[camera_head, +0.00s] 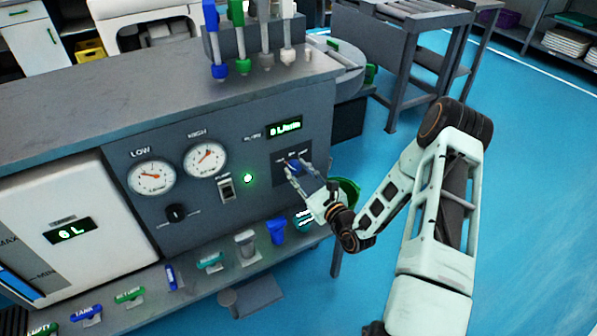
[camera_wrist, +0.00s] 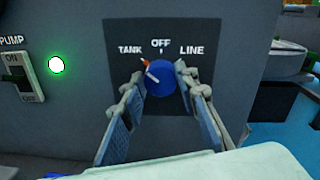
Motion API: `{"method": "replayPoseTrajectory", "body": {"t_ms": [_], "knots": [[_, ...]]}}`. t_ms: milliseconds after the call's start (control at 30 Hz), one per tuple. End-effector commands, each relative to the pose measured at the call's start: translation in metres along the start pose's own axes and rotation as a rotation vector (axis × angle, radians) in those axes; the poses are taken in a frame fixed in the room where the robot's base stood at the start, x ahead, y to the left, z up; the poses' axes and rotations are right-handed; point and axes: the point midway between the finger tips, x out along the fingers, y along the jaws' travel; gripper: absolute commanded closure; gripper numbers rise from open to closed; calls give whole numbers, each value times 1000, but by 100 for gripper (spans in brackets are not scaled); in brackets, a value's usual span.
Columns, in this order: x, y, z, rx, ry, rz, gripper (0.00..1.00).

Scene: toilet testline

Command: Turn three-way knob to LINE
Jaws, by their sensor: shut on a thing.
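The three-way knob (camera_wrist: 162,80) is round and blue on a dark plate (camera_wrist: 195,32) marked TANK, OFF and LINE from left to right. Its pale pointer line with a red-orange tip points up and left, toward TANK. My gripper (camera_wrist: 166,90) reaches the knob from the front, with one finger on each side, shut on it. In the head view my gripper (camera_head: 297,172) is at the right end of the grey panel, and the knob (camera_head: 293,165) shows partly between the fingers. The knob's lower part is hard to make out between the fingers.
Left of the knob are the PUMP switch (camera_wrist: 15,78), at ON, and a lit green lamp (camera_wrist: 56,65). Two dials, LOW (camera_head: 151,177) and HIGH (camera_head: 205,159), sit further left. A shelf (camera_head: 200,285) with several coloured handles runs below the panel. Open blue floor (camera_head: 540,140) lies right.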

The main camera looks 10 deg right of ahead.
Motion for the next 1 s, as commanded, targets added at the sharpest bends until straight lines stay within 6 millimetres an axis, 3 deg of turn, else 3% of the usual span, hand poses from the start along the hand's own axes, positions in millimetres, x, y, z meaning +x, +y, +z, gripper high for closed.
{"method": "replayPoseTrajectory", "body": {"t_ms": [367,1000], "knots": [[-1,-1,1,138,-4,-3,96],[-1,-3,0,727,-33,-12,96]]}}
